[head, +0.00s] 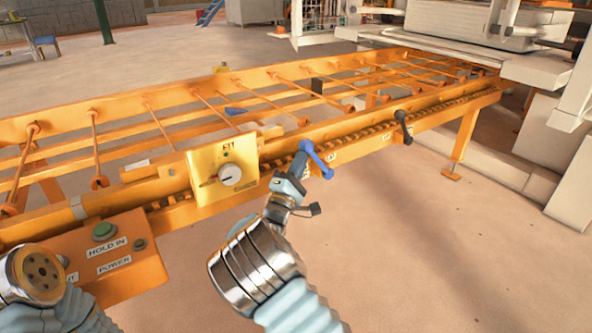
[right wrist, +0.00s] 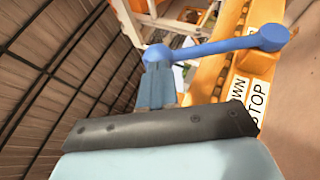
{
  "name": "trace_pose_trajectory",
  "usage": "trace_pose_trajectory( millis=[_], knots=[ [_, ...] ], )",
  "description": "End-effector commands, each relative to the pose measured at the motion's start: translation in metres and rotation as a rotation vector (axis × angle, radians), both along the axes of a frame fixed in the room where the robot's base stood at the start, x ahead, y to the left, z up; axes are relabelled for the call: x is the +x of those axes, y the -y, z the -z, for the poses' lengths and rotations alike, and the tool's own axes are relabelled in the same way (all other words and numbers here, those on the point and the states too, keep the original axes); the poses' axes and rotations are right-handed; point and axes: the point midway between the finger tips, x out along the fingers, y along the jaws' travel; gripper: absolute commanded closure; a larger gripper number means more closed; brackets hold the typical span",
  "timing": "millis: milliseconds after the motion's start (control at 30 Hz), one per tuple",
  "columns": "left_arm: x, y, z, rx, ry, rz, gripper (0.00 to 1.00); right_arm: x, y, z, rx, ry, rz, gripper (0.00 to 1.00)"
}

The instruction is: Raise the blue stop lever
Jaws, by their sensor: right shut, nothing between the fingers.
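The blue stop lever (head: 317,161) is on the front rail of the orange conveyor, a short bar with a round knob at each end, slanting down to the right in the head view. In the right wrist view the blue lever (right wrist: 215,47) lies across the top, above a label reading STOP (right wrist: 257,103). My right gripper (head: 297,170) is shut and empty, its tips at the lever's upper-left end. In the wrist view the fingertips (right wrist: 156,70) are just below the left knob; I cannot tell whether they touch it. My left gripper is not visible.
A black lever (head: 404,126) is farther right on the same rail. A yellow panel with a white dial (head: 231,174) stands left of my right gripper. An orange box with a green button (head: 104,231) is at lower left. The floor (head: 420,240) in front of the rail is clear.

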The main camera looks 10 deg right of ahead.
Motion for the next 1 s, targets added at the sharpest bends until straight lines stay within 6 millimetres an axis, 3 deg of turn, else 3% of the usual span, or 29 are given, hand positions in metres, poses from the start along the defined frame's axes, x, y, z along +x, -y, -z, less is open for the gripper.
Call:
trace_pose_trajectory(
  millis=[567, 1000],
  knots=[
    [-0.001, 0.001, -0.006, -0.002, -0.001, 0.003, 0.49, 0.002, 0.006, -0.010, 0.053, -0.018, 0.000, 1.00],
    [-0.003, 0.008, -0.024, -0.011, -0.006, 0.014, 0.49, 0.016, 0.046, -0.044, 0.376, -0.129, 0.002, 1.00]
  ],
)
